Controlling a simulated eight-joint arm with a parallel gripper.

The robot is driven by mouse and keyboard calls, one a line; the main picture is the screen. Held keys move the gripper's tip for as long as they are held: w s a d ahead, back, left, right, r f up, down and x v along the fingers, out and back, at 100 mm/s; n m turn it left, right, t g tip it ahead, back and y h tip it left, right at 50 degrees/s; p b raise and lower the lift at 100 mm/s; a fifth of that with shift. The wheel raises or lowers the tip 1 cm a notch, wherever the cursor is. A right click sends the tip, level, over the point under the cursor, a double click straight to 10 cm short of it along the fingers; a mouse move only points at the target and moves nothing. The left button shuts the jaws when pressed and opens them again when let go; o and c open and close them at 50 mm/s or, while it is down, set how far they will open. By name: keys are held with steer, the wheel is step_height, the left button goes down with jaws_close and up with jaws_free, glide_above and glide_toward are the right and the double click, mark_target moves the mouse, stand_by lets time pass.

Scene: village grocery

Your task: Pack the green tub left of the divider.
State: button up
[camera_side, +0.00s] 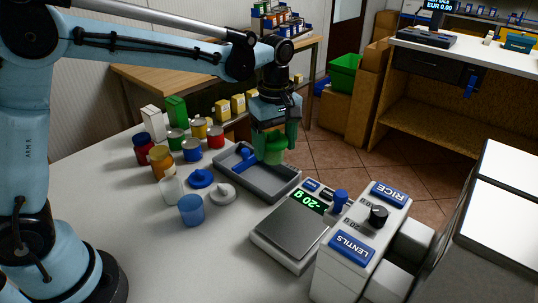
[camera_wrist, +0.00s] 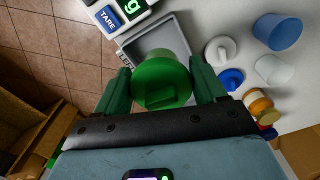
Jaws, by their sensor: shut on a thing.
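My gripper (camera_side: 274,135) is shut on a green tub (camera_side: 272,152) and holds it upright over the far right part of a grey tray (camera_side: 250,188). In the wrist view the green tub (camera_wrist: 162,85) sits between both green fingers (camera_wrist: 165,92), with the grey tray (camera_wrist: 150,42) partly hidden behind it. A small blue object (camera_side: 244,158) is in the tray, left of the tub in the side view. I cannot make out the divider clearly. Whether the tub's bottom touches the tray floor is hard to tell.
A scale (camera_side: 290,231) reading -20 g stands just right of the tray, beside white dispensers labelled RICE and LENTILS (camera_side: 352,256). Several jars and tubs stand to the left. A blue cup (camera_side: 192,210), blue lid (camera_side: 200,178) and grey lid (camera_side: 222,194) are near the tray.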

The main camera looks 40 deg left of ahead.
steer(key=shift+w+a+f+n, duration=0.2)
steer(key=shift+a+f+n, duration=0.4)
steer(key=shift+f, duration=0.8)
steer(key=shift+w+a+f+n, duration=0.25)
steer(key=shift+a+f+n, duration=0.3)
steer(key=shift+f, duration=0.8)
steer(key=shift+w+a+f+n, duration=0.2)
steer(key=shift+a+f+n, duration=0.4)
steer(key=shift+f, duration=0.8)
steer(key=shift+d+f, duration=0.15)
steer(key=shift+f, duration=0.25)
steer(key=o, duration=1.1)
steer(key=shift+c, duration=1.1)
steer(key=shift+o, duration=1.2)
steer(key=shift+r, duration=0.75)
step_height(320, 180, up, 6)
steer(key=shift+r, duration=0.25)
